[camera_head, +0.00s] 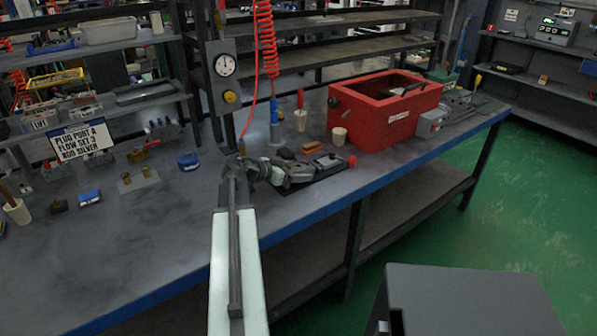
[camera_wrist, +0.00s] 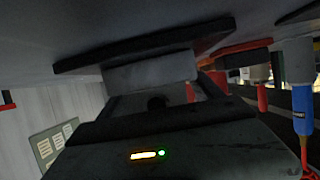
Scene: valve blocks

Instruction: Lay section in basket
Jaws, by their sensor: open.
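My gripper (camera_head: 288,176) is low over the bench, at the left end of a dark fixture (camera_head: 326,163) with a red knob. It is open. In the wrist view a pale grey block (camera_wrist: 150,72) sits close in front, below a long dark bar; I cannot tell whether the jaws touch it or whether it is the section. A dark body with orange and green lights (camera_wrist: 150,155) fills the bottom of that view. A red open-topped tank (camera_head: 375,128) stands right of the fixture. A dark thing (camera_head: 407,89) shows inside it; I cannot tell if it is the basket.
A gauge panel (camera_head: 224,72) and red coiled hose (camera_head: 266,40) rise behind my arm. Bench is mostly clear at front left.

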